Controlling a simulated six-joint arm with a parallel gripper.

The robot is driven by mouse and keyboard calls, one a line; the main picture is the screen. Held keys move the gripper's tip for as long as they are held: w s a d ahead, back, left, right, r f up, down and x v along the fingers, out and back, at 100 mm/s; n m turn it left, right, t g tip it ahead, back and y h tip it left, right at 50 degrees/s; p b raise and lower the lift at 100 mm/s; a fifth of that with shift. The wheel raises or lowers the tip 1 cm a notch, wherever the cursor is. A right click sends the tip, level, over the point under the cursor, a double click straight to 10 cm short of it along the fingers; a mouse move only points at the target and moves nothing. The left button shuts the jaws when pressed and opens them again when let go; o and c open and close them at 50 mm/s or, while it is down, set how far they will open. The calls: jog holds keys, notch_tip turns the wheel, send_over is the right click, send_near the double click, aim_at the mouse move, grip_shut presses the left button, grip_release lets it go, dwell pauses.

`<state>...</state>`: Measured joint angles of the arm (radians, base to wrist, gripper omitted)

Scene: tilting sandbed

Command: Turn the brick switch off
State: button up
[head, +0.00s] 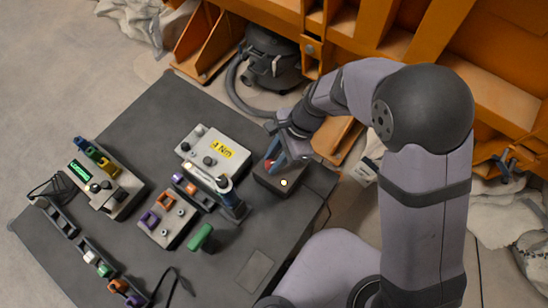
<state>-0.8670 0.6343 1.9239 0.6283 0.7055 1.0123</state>
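A dark box (267,186), which looks like the brick switch, sits at the right part of the dark table. A small pale-yellow light (284,182) glows on its near side. My gripper (275,158) reaches down from the upper right to the box's top. Small blue and reddish parts show at its tip, and I cannot tell which belong to the fingers and which to the switch. Whether the fingers touch the switch or are parted is too small to tell. Part of the box top is hidden behind the gripper.
Left of the box stand a white unit with a yellow label (231,150), a tool with a pale barrel (208,179) and a green-handled item (200,238). The table's front right is mostly clear.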

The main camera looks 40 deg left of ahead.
jog(key=shift+r+n, duration=0.1)
jog(key=shift+n, duration=0.2)
jog(key=shift+a+n+g+h+p, duration=0.1)
jog(key=shift+n+g+h+p, duration=0.25)
jog(key=shift+n+p, duration=0.5)
jog(key=n, duration=0.2)
jog(key=n+h, duration=0.1)
jog(key=n, duration=0.1)
jog(key=shift+w+a+h, duration=0.1)
jog(key=shift+a+h, duration=0.1)
jog(key=shift+h, duration=0.05)
jog(key=n+h, duration=0.1)
jog(key=n, duration=0.1)
jog(key=n+h, duration=0.1)
jog(key=n, duration=0.2)
jog(key=shift+a+n+p, duration=0.2)
jog(key=shift+n+p, duration=0.05)
jog(key=shift+p, duration=0.15)
jog(key=o, duration=1)
jog(key=shift+o, duration=0.2)
jog(key=b+v, duration=0.2)
jog(key=v, duration=0.5)
jog(key=shift+r, duration=0.2)
